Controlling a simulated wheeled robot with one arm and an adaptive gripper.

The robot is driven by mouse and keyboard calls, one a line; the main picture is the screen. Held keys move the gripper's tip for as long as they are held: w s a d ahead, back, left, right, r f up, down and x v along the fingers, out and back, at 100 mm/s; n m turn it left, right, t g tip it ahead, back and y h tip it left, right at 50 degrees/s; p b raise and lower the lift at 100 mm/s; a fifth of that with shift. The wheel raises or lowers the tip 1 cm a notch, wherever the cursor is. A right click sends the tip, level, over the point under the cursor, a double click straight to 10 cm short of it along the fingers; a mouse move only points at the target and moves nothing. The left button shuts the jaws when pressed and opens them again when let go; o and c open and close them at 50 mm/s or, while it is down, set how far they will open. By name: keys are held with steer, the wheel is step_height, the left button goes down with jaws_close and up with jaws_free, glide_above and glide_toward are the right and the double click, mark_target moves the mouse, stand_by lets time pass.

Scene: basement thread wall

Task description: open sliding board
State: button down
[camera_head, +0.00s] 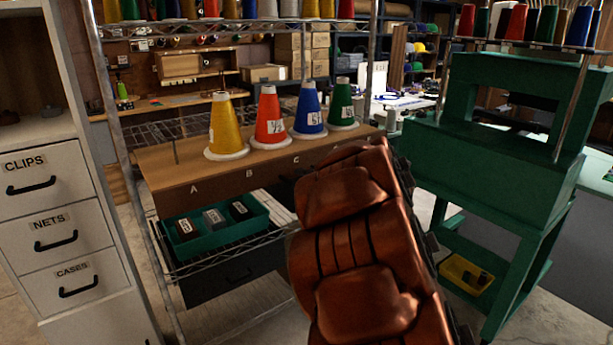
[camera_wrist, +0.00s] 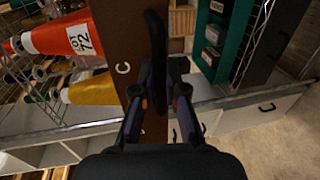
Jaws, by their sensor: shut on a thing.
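The sliding board (camera_head: 165,186) is a brown wooden board on a wire rack, with A, B and C readable on its front face. Yellow (camera_head: 226,127), red (camera_head: 270,120), blue (camera_head: 308,110) and green (camera_head: 342,108) thread cones stand upright on it. In the wrist view the board (camera_wrist: 122,35) carries the letter C beside a black handle (camera_wrist: 155,50). My gripper (camera_wrist: 160,100) is shut on this handle, with a finger on each side.
Below the board a teal tray (camera_head: 259,216) holds dark labelled boxes on a wire shelf. A white drawer cabinet (camera_head: 60,215) stands at left. A green stand (camera_head: 500,150) with a yellow bin (camera_head: 462,272) stands close at right. Bare floor shows at the bottom.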

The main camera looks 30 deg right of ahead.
steer(key=c, duration=1.2)
jaws_free()
steer(key=v, duration=1.2)
